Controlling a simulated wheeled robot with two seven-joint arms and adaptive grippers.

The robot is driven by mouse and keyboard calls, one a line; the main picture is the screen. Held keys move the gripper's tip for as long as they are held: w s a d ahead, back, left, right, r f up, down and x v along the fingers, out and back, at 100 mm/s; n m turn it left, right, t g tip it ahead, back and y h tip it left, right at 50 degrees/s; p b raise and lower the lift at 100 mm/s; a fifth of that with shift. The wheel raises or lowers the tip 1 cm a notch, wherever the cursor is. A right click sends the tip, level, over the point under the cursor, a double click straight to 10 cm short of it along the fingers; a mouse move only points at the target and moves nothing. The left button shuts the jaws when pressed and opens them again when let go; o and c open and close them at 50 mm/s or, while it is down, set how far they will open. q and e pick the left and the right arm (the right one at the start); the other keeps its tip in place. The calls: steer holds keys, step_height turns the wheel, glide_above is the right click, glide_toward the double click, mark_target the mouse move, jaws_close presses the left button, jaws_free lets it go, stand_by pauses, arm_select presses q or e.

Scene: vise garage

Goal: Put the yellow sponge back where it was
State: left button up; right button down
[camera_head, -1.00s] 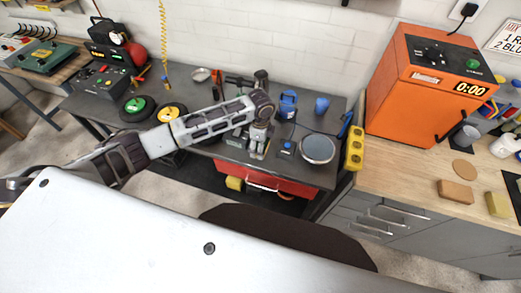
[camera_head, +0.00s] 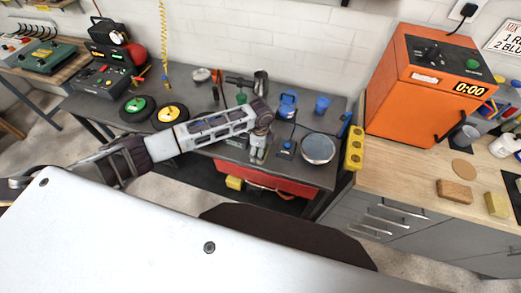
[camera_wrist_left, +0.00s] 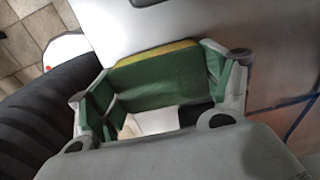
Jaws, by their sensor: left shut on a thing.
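My left gripper (camera_head: 258,156) is over the front part of the dark workbench (camera_head: 205,88), fingers pointing down. In the left wrist view my left gripper (camera_wrist_left: 158,100) is shut on a green block with a yellow edge (camera_wrist_left: 155,70). In the head view that block cannot be made out. A yellowish sponge-like block (camera_head: 497,204) lies on the wooden counter at the right, beside a brown block (camera_head: 455,193). My right gripper is not in view.
An orange oven (camera_head: 423,85) stands on the wooden counter (camera_head: 400,168).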

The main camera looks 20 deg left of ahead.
arm_select(q)
steer(key=shift+f, duration=0.1)
steer(key=o, duration=1)
steer(key=shift+c, duration=0.2)
step_height(320, 180, up, 12)
steer(key=b, duration=0.1)
stand_by(0.6)
